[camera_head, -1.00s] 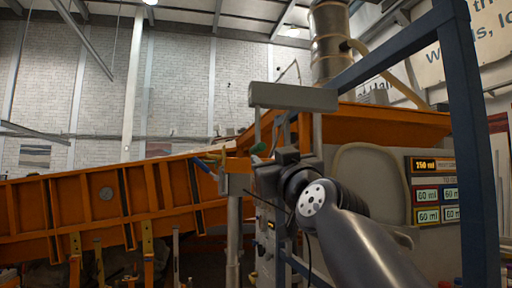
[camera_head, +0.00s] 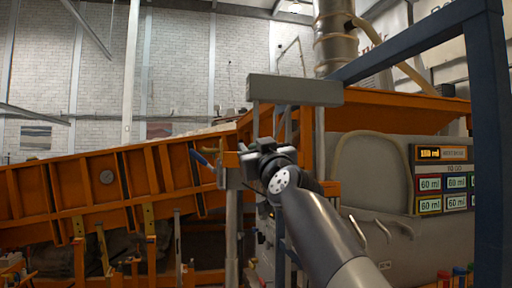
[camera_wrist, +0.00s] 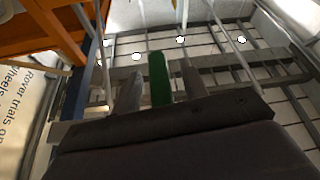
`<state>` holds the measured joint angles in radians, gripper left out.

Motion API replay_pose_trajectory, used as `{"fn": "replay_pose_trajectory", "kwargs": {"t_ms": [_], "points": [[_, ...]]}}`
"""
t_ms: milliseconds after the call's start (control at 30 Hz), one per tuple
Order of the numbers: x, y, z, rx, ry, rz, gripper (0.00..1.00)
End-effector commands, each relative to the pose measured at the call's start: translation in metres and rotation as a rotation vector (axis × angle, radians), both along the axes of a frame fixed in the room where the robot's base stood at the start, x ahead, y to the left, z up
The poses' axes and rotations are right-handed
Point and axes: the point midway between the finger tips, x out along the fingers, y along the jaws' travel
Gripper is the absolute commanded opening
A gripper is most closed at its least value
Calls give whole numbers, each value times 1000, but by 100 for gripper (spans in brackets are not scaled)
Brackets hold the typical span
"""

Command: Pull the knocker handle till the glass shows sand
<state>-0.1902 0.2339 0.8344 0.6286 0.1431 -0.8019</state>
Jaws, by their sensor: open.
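A green grip (camera_wrist: 159,78), which looks like the knocker handle, stands upright in the wrist view. My gripper (camera_wrist: 161,88) is open, with one finger on each side of it. A narrow gap shows on both sides, so the fingers do not seem to press on it. In the head view my gripper (camera_head: 252,153) is at the orange frame below a grey beam, and it hides the green grip there. I cannot make out the sight glass or any sand in it.
A long orange trough (camera_head: 103,178) spans the left. A grey beam (camera_head: 294,90) sits just above my gripper. A blue post (camera_head: 487,150) and a panel of ml signs (camera_head: 443,180) stand at the right.

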Motion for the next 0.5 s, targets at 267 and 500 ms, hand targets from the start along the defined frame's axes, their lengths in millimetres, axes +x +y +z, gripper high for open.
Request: {"fn": "replay_pose_trajectory", "kwargs": {"t_ms": [267,500], "points": [[0,0,0,0,0,0,23],[0,0,0,0,0,0,3]]}}
